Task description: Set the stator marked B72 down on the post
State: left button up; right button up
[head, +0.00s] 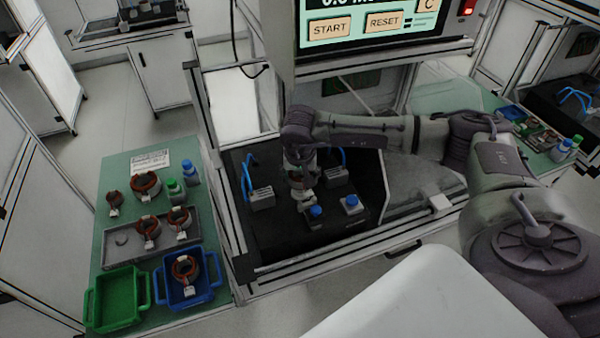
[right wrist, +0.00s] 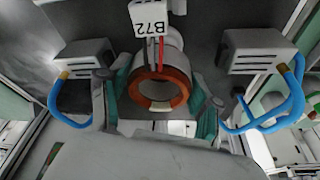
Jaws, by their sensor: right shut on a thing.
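The stator marked B72 (right wrist: 158,85) is a copper-wound ring with a white tag, seen in the right wrist view. My right gripper (right wrist: 158,108) is shut on it, with a green-lined finger on each side. In the head view the right gripper (head: 300,178) points down over the black test bench (head: 262,228), and the stator there is partly hidden by it. A pale round part (right wrist: 174,38), perhaps the post, shows behind the ring in the wrist view. I cannot tell whether the stator touches it. My left gripper is not in view.
Grey blocks with blue hoses (head: 262,198) flank the gripper; two blue buttons (head: 316,212) sit in front. The START/RESET screen (head: 365,22) hangs above. A green table (head: 120,190) at left holds several stators, a green bin (head: 117,298) and a blue bin (head: 206,296).

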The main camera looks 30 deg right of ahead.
jog(key=shift+r, duration=0.1)
dwell(0.7)
jog(key=shift+f+b, duration=0.2)
jog(key=shift+b, duration=0.2)
jog(key=shift+f+b, duration=0.85)
jog(key=shift+f, duration=0.05)
jog(key=shift+f+b, duration=0.3)
jog(key=shift+f+b, duration=0.4)
jog(key=shift+b, duration=0.05)
jog(key=o, duration=1.7)
jog(key=shift+a, duration=0.1)
